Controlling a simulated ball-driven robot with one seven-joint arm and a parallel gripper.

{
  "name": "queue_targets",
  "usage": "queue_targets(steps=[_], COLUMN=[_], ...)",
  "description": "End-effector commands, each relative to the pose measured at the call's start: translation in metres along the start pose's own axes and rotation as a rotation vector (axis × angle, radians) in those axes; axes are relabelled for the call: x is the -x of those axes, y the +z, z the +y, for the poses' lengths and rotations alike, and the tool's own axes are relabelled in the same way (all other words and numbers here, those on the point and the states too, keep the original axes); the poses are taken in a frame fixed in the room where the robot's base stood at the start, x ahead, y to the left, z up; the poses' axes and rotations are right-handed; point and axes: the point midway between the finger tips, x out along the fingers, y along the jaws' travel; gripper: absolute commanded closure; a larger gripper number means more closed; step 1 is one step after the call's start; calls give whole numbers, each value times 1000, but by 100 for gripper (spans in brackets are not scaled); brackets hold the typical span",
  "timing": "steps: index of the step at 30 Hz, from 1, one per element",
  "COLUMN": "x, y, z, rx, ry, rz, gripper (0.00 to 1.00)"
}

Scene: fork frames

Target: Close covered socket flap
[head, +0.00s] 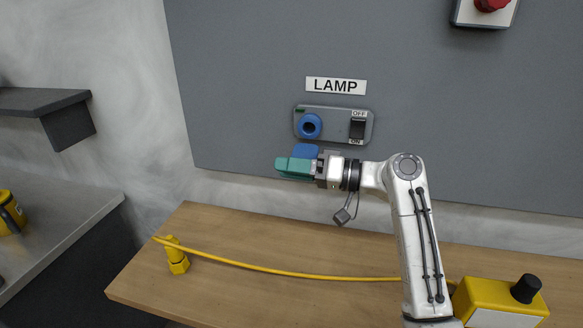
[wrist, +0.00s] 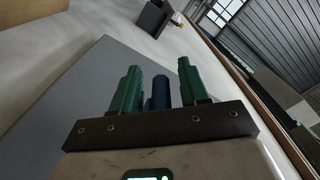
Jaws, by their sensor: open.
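A blue round socket (head: 310,125) with a dark centre sits on the left of a grey panel plate below a LAMP sign. Its blue flap (head: 306,151) hangs open below the socket, at the plate's lower edge. My gripper (head: 284,167) has green fingers and points left, just below the flap in the picture, covering its lower part. In the wrist view my gripper (wrist: 158,68) is open, its two fingers apart. A dark blue part (wrist: 161,93) shows between and beyond them, probably the flap. I cannot tell whether a finger touches it.
A switch (head: 357,129) marked OFF and ON is right of the socket. A red button (head: 490,4) is at the upper right. On the wooden table (head: 250,255) a yellow cable (head: 290,275) joins a yellow plug (head: 177,260) and a yellow box (head: 500,301).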

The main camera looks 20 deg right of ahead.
Motion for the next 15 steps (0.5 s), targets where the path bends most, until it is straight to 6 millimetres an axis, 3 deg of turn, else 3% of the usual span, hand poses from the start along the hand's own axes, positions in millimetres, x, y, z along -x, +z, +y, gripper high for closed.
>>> queue_targets(steps=[15], x=[0], y=[0], z=[0], rx=[0], ry=[0], rz=[1], gripper=[100])
